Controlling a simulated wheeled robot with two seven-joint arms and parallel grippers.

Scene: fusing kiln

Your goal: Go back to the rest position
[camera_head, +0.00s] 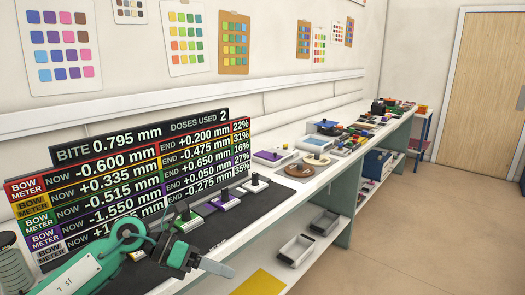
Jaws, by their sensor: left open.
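My left gripper (200,246) comes in at the lower left on a teal arm. It is open, with nothing seen between its fingers. It is over the dark mat (262,222) on the bench, in front of the readout board (130,180). A row of small blocks with black knobs stands on the mat near it; a purple one (222,203) and a whitish one (254,184) show clearly. The arm and gripper hide part of the row and the board's lowest line. My right gripper is not in view.
The white bench (325,180) runs away to the right, with a purple-topped tray (274,157), a brown round piece (299,171) and clutter farther back. A lower shelf holds grey trays (296,249) and a yellow sheet (260,284). The floor (430,225) at the right is clear.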

